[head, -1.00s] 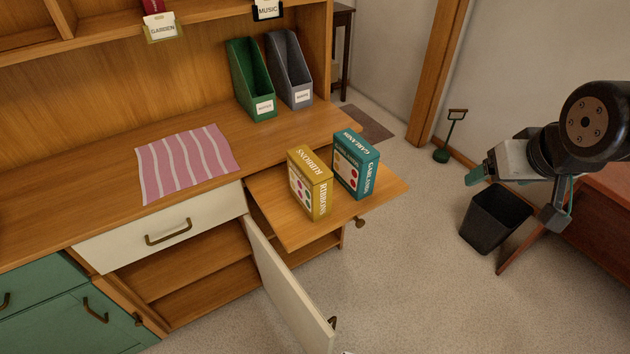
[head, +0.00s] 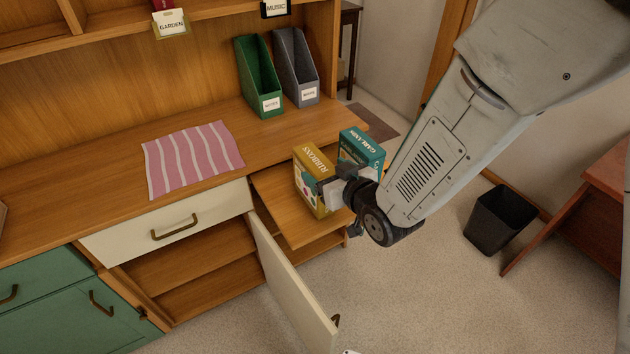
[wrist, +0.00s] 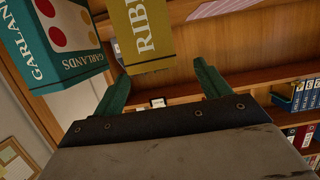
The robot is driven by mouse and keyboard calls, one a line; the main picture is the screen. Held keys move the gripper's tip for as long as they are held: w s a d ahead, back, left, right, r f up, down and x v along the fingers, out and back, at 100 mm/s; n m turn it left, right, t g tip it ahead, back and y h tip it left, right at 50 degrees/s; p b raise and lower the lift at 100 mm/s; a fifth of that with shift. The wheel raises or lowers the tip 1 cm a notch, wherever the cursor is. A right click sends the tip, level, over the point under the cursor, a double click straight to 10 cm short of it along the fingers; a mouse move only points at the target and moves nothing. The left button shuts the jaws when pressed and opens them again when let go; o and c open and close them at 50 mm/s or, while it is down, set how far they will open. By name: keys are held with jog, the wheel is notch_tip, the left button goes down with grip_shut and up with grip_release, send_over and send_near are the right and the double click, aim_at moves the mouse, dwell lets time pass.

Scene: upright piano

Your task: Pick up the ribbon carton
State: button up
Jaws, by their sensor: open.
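The ribbon carton (head: 311,176) is a yellow box lettered RIBBONS, standing upright on the pull-out wooden board (head: 284,213). My gripper (head: 331,192) is at its right front side in the head view, and my arm hides part of it. In the wrist view the ribbon carton (wrist: 149,38) stands ahead of the open teal fingers (wrist: 161,85), its lower end near the gap between them. Nothing is between the fingers. Whether a finger touches the carton I cannot tell.
The teal garlands carton (head: 361,147) stands close to the right of the ribbon carton; it also shows in the wrist view (wrist: 55,45). A cream door (head: 290,288) hangs open below. Green (head: 258,78) and grey (head: 296,68) file holders and a striped cloth (head: 192,160) are on the desk.

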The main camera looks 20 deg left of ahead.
aim_at(316, 161)
jog(key=x, duration=0.5)
jog(key=shift+w+f, duration=0.1)
jog(key=shift+w, duration=0.25)
jog(key=c, duration=1.5)
jog(key=shift+c, duration=0.5)
